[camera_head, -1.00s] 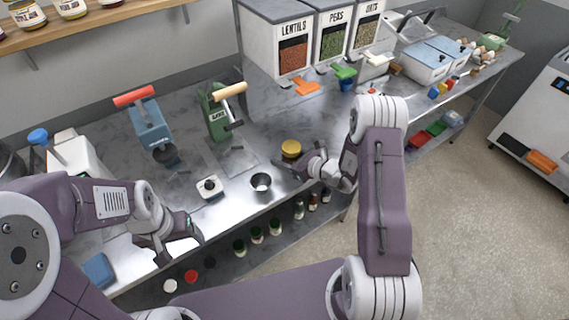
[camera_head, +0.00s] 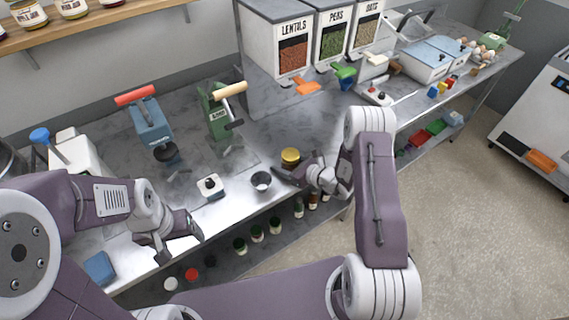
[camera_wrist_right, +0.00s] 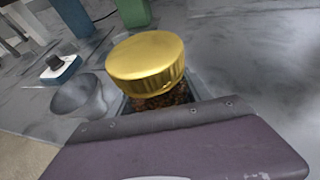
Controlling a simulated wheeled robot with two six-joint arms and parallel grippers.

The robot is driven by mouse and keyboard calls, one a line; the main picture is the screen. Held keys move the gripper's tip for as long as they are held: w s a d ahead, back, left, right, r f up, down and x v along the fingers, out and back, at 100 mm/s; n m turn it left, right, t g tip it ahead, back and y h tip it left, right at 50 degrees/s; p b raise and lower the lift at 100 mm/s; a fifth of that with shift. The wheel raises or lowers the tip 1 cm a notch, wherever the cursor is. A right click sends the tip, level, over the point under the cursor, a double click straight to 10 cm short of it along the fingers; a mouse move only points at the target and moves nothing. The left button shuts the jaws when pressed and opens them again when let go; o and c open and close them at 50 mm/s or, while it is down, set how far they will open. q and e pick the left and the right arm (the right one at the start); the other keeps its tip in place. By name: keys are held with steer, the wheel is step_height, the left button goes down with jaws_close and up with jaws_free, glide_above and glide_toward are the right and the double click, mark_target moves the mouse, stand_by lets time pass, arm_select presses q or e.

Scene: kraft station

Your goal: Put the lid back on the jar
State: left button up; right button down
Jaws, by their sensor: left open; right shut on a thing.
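The round gold lid (camera_head: 290,155) is over the jar at the front middle of the bench. In the right wrist view the gold lid (camera_wrist_right: 147,60) covers most of the jar's top. The clear jar (camera_wrist_right: 165,98) with brown contents shows just under it. I cannot tell whether the lid is fully seated. My right gripper (camera_head: 282,173) is shut on the jar, low on its side; its near part hides the jar's lower body in the wrist view. My left gripper (camera_head: 178,240) is open and empty at the bench's front left, well away from the jar.
A small dark metal cup (camera_head: 261,181) stands just left of the jar, with a white button box (camera_head: 210,186) beyond it. A green press (camera_head: 217,112) and a blue press (camera_head: 149,128) stand behind. Labelled bins (camera_head: 290,50) line the back. A blue block (camera_head: 99,268) lies at the front left.

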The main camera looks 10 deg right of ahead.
steer(key=shift+c, duration=2.3)
jaws_free()
steer(key=shift+f, duration=0.1)
steer(key=shift+d+r, duration=0.1)
steer(key=shift+r, duration=0.15)
steer(key=b+v, duration=0.1)
steer(key=v, duration=1.1)
